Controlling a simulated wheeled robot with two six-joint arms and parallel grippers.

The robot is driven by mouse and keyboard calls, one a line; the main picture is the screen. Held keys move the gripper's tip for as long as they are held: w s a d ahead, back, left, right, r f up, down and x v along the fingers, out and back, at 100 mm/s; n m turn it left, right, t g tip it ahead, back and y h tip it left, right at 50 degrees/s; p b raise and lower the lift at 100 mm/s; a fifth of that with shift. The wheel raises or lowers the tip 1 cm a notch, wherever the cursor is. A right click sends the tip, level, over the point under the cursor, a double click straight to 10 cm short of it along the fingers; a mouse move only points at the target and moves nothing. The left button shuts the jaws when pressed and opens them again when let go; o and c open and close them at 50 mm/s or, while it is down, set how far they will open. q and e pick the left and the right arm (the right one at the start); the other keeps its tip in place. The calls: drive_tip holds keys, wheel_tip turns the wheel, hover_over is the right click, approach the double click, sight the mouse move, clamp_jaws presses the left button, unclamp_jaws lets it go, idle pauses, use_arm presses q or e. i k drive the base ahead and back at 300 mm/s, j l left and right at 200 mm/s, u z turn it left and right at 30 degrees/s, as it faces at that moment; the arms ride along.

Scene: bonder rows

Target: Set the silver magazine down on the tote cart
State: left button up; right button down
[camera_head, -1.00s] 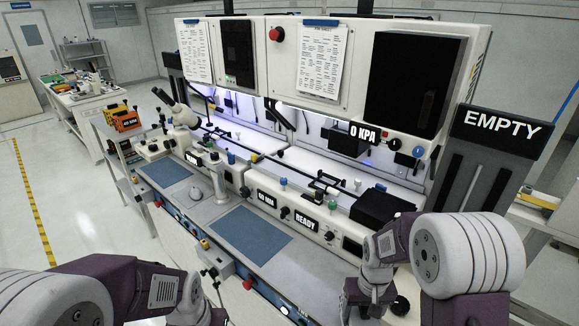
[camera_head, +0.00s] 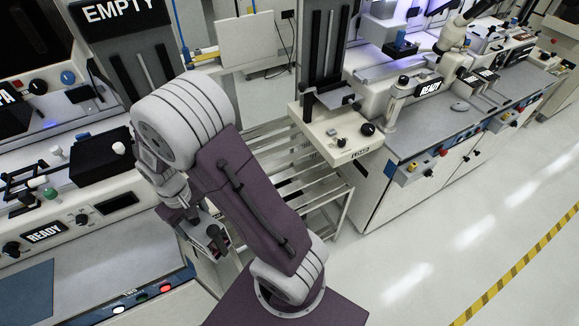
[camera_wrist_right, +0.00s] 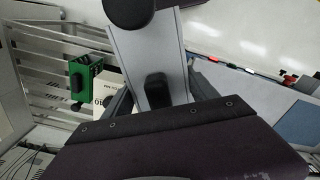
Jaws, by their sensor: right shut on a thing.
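My right gripper (camera_head: 208,232) hangs below my arm in the head view, largely hidden by the arm. It is shut on a small greyish thing, probably the silver magazine, of which little can be told there. In the right wrist view, a silver-grey channel-shaped piece (camera_wrist_right: 158,62) with a dark block stands between dark finger-like parts; I take it for the magazine. A slatted metal rack (camera_head: 283,158) stands beyond my right arm, between the machines; I cannot tell whether it is the tote cart. My left gripper is out of view.
A green block (camera_wrist_right: 84,76) shows by the rails in the right wrist view. Bonder benches stand left (camera_head: 90,240) and right (camera_head: 425,135), close to my arm. A column marked EMPTY (camera_head: 125,50) rises behind it. The floor (camera_head: 440,255) at right is clear.

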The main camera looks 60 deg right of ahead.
sight(298, 186)
drive_tip(key=l+z, duration=0.1)
drive_tip(key=z, duration=0.35)
drive_tip(key=l+z, duration=0.1)
drive_tip(key=z, duration=0.8)
drive_tip(key=l+z, duration=0.15)
drive_tip(key=z, duration=0.75)
drive_tip(key=i+l+z, duration=0.1)
drive_tip(key=z, duration=0.35)
drive_tip(key=i+u, duration=0.4)
drive_tip(key=u, duration=0.7)
drive_tip(key=i+u, duration=0.15)
drive_tip(key=u, duration=0.25)
drive_tip(key=l+u, duration=0.1)
drive_tip(key=u, duration=0.3)
drive_tip(key=i+l+u, duration=0.1)
drive_tip(key=u, duration=0.35)
